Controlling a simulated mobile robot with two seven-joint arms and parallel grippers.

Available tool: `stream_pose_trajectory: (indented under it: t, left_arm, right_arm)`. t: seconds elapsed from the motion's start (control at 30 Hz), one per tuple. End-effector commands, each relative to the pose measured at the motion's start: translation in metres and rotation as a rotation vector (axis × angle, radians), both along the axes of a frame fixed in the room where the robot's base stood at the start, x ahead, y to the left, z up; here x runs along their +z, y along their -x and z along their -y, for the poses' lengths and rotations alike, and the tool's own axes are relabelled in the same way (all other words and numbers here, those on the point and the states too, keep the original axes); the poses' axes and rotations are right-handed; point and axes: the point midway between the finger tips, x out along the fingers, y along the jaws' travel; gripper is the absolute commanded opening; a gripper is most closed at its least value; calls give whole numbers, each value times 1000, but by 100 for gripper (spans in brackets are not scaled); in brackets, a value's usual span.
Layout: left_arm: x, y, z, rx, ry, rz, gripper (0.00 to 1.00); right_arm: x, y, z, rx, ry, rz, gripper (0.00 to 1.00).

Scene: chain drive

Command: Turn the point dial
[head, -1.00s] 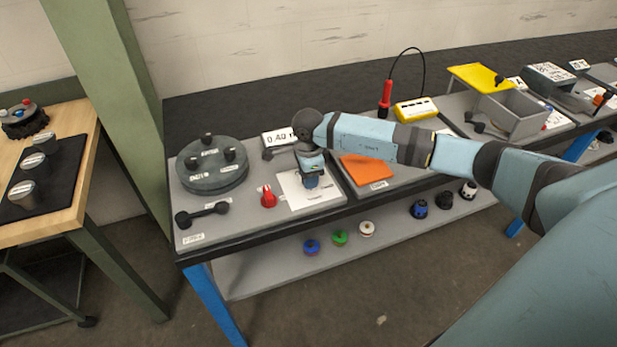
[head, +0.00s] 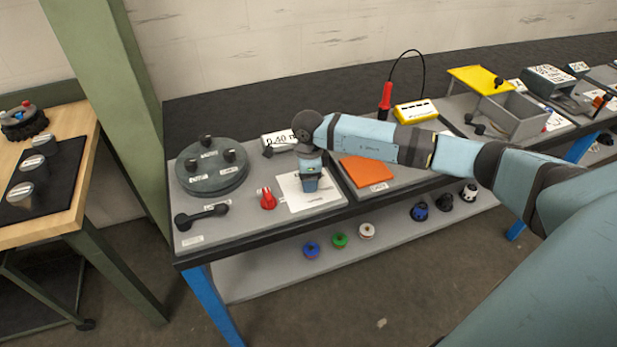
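A small red dial-like knob (head: 267,198) stands on the grey bench top, left of a white sheet (head: 322,198). I cannot tell whether it is the point dial, as the labels are too small to read. My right gripper (head: 311,188) points down over the white sheet, to the right of the red knob and apart from it. Its fingers are small and partly hidden by the wrist, so their opening cannot be made out. My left gripper is not in view.
A round grey plate with several black knobs (head: 213,181) and a black bar handle (head: 203,216) lie to the left. A white display box (head: 277,141) stands behind my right wrist. An orange square (head: 367,171) lies to the right. Coloured knobs (head: 339,240) sit on the lower shelf.

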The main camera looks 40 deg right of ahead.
Motion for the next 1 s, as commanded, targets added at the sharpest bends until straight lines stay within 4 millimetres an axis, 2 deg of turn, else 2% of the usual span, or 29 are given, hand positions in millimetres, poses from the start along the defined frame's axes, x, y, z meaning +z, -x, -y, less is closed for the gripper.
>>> stream_pose_trajectory:
  t: [0.3, 0.47, 0.57, 0.8, 1.0]
  left_arm:
    - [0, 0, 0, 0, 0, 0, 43]
    - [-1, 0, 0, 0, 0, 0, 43]
    - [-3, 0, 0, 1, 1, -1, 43]
    - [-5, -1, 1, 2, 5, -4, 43]
    - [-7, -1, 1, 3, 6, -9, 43]
  right_arm:
    - [1, 0, 0, 1, -1, 0, 63]
    - [14, -1, 0, 1, 0, 4, 63]
    - [33, -1, 0, 2, -1, 5, 63]
    - [89, -1, 0, 2, -1, 6, 63]
    - [123, -1, 0, 0, 1, 3, 63]
